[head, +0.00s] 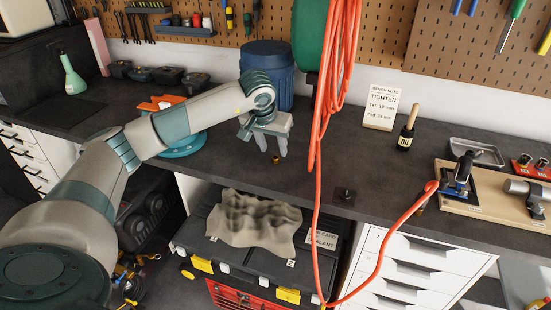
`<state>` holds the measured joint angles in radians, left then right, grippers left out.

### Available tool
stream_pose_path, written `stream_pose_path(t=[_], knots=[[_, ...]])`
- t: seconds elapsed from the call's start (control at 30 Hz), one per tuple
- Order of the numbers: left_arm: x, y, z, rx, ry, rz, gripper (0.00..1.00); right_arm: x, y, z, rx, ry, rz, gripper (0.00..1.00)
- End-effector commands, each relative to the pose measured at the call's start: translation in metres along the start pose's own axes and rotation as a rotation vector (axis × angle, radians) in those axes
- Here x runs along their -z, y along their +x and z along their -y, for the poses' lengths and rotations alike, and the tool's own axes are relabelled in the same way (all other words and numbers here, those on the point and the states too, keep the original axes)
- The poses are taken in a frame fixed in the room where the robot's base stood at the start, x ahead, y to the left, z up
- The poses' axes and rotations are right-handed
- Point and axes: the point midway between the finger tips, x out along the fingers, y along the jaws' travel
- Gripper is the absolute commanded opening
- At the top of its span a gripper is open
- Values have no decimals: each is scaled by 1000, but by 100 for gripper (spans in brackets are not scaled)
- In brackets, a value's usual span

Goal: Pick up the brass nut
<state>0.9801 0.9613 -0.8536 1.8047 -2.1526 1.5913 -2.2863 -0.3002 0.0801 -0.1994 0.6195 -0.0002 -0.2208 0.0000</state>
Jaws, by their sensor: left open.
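A small brass nut (276,159) lies on the dark bench top, near its front edge. My left gripper (273,148) reaches in from the left and points down, with its fingers apart and nothing seen between them. The nut shows just below and between the fingertips; I cannot tell the exact height gap. My right gripper is not in view.
An orange hose (320,130) hangs right of the gripper, crossing the bench edge. A blue drum (268,62) stands behind. Open bench lies between.

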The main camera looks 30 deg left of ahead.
Motion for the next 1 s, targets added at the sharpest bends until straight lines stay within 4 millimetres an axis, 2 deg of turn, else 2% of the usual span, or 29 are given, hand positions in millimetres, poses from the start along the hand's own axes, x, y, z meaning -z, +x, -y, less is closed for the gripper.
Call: stream_pose_path(t=[0.33, 0.6, 0.73, 1.0], knots=[[0, 4, 1, 1, 0, 2, 41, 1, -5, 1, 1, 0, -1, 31], [1, 30, 4, 0, 0, 5, 41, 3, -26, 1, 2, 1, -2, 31], [1, 46, 3, 0, -1, 3, 41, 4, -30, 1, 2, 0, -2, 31], [1, 52, 4, 0, 1, 0, 41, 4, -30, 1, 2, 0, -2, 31]])
